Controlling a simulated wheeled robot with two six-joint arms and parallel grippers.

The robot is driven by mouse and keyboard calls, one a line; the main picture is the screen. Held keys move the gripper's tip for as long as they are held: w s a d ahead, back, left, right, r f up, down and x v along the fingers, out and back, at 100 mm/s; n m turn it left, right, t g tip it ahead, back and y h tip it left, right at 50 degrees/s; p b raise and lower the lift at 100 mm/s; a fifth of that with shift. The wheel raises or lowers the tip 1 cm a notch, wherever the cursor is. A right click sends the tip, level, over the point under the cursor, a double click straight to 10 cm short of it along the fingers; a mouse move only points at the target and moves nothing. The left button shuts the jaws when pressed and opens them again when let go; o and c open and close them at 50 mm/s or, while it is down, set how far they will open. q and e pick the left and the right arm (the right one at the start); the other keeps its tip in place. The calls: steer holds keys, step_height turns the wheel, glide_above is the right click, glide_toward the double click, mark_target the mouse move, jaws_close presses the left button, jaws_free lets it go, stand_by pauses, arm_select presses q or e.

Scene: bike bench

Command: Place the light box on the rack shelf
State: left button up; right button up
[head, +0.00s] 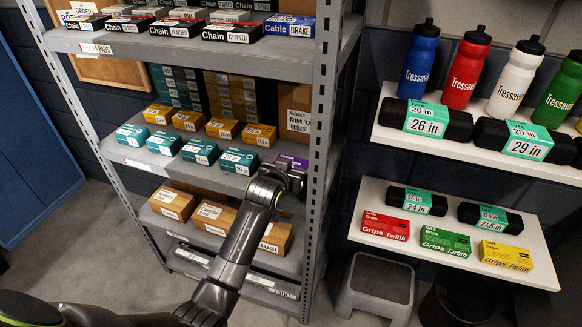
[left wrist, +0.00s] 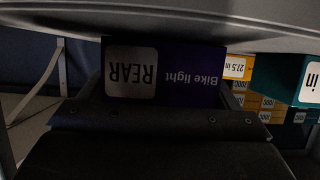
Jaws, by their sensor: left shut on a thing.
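The purple light box (head: 292,161) is at the right end of the rack's middle shelf, beside the row of teal boxes. My left gripper (head: 290,172) is shut on it from the front and hides most of it. In the left wrist view the light box (left wrist: 180,75) is held between the jaws, its "Bike light REAR" label upside down. The rack shelf (head: 140,160) holds teal and orange boxes. I cannot tell whether the light box touches the shelf. My right gripper is not in view.
A teal box (head: 239,161) stands just left of the light box. The rack's upright post (head: 322,110) is close on the right. An upper shelf (head: 180,45) with chain boxes is above, and a lower shelf with brown boxes (head: 214,216) is below.

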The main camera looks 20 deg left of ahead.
arm_select(q)
steer(key=shift+f, duration=0.1)
steer(key=o, duration=0.9)
steer(key=v, duration=1.2)
